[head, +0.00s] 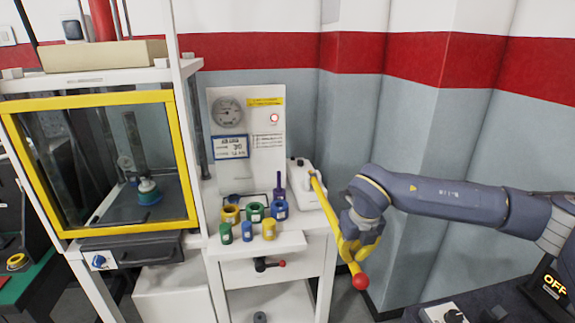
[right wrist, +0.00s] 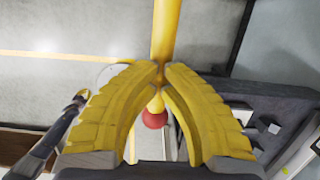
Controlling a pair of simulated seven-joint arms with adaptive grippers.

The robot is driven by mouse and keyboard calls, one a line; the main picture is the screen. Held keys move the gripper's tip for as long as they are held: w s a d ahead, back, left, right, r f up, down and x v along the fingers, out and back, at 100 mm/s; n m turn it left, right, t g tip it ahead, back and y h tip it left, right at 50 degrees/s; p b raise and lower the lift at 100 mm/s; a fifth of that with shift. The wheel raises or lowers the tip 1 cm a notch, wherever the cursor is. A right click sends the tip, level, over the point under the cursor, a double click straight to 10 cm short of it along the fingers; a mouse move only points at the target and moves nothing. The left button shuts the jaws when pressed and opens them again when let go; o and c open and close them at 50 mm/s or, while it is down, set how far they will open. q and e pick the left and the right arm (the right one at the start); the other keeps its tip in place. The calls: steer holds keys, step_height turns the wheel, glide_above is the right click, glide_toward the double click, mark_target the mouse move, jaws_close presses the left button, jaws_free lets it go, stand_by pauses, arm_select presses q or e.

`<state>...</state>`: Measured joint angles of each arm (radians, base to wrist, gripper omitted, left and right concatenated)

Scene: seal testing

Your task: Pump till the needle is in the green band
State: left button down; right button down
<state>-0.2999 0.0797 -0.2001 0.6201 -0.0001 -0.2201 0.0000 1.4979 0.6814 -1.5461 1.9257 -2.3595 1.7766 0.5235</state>
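The pump (head: 305,184) is a white body at the right end of the bench. Its yellow lever (head: 326,208) slants down to the right and ends in a red knob (head: 360,281). My right gripper (head: 352,250) is at the lower part of the lever, above the knob. In the right wrist view its yellow fingers (right wrist: 161,72) close on the lever (right wrist: 165,32), with the red knob (right wrist: 154,119) showing between them. The round gauge (head: 227,112) is on the upright white panel; its needle and green band are too small to read. My left gripper is out of view.
A red lamp (head: 274,118) and a label (head: 231,147) are on the panel. Several coloured fittings (head: 255,212) stand on the bench left of the pump. A yellow-framed chamber (head: 100,165) is at the left. Free space lies around the lever, before the grey wall.

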steer(key=shift+s+f, duration=0.1)
steer(key=shift+f, duration=1.35)
steer(key=shift+r, duration=0.1)
steer(key=w+v, duration=0.2)
steer(key=v, duration=1.1)
steer(key=shift+w+a+r, duration=0.3)
steer(key=shift+w, duration=0.35)
steer(key=shift+s+f, duration=0.15)
steer(key=shift+f, duration=3.25)
steer(key=shift+s+f, duration=0.15)
steer(key=shift+f, duration=3.2)
